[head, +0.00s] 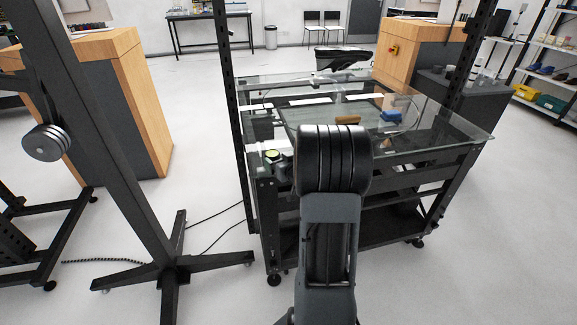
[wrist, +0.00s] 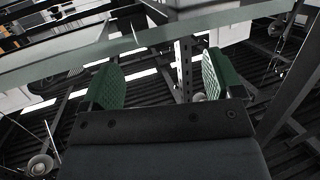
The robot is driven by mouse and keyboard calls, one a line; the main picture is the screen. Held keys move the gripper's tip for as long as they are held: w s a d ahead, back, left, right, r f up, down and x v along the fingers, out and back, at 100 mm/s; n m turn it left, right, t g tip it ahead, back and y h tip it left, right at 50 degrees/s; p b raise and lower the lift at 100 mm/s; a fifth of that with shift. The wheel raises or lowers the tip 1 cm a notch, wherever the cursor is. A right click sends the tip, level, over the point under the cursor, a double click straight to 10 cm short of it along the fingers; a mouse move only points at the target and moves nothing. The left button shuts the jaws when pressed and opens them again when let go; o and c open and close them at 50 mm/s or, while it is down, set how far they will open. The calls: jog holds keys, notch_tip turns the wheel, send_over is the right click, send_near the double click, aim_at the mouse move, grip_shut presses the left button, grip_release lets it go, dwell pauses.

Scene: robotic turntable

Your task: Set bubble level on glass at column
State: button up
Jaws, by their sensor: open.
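A small round yellow-green disc (head: 272,155), which looks like the bubble level, is at the near left corner of the glass-topped table in the head view. The glass (head: 450,118) is clear, and its edge (wrist: 130,42) crosses the top of the wrist view. A dark slotted column (head: 228,95) rises at the table's left side; another (head: 474,65) stands at the right. My gripper (wrist: 160,82) is open, its two green pads apart and nothing seen held between them. A slotted upright (wrist: 184,70) shows beyond the pads. In the head view my arm hides the gripper.
A brown block (head: 347,119) and a blue block (head: 391,115) are on or under the glass; I cannot tell which. A black stand (head: 165,265) with spread feet is at the left, with cables on the floor beside it. Wooden cabinets (head: 150,80) stand behind.

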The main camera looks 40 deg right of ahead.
jog(key=s+a+r+n+g+y, duration=0.1)
jog(key=s+a+g, duration=0.5)
jog(key=s+a, duration=0.4)
jog(key=s+a+r+g+y, duration=0.1)
jog(key=s+a+g, duration=0.5)
jog(key=a, duration=1.1)
jog(key=s, duration=0.4)
jog(key=shift+s+r+n+g+y, duration=0.2)
jog(key=shift+r+n+g+y, duration=0.1)
jog(key=shift+n+y, duration=0.1)
